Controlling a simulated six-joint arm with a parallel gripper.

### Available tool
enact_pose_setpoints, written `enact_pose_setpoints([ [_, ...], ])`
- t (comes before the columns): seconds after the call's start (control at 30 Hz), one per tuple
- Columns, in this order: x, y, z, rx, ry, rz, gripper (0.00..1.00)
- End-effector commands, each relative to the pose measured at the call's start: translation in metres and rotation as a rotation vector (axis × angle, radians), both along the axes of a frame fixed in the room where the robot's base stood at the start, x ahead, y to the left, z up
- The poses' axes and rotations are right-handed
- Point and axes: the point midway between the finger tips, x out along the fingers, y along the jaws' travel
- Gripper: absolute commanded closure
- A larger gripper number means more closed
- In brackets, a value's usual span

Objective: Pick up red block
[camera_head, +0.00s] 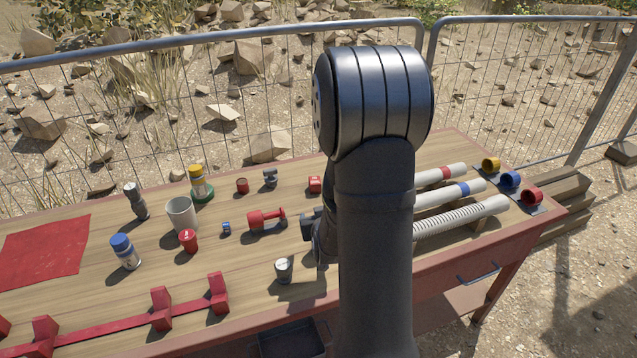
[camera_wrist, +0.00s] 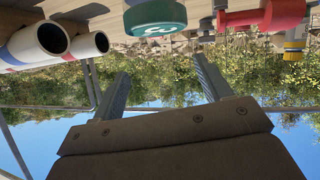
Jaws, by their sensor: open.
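A small red block (camera_head: 315,184) sits on the wooden table, left of my arm in the head view. I cannot make it out in the wrist view. My gripper (camera_wrist: 160,66) is open, with its two fingers apart and nothing between them. In the head view my arm hides most of my gripper, and only a dark part of it shows at the arm's left side, over the table and nearer the camera than the block.
Pipes (camera_head: 460,214) lie right. A red rack (camera_head: 110,325) lines the front edge.

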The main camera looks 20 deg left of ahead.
Motion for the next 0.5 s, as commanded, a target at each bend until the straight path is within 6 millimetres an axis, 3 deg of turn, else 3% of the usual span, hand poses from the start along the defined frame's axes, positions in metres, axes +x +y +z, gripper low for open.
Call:
enact_pose_setpoints([
  [0.1, 0.044, 0.034, -0.010, -0.136, 0.018, 0.075, 0.29],
  [0.5, 0.152, 0.113, -0.020, -0.587, 0.086, 0.371, 0.29],
])
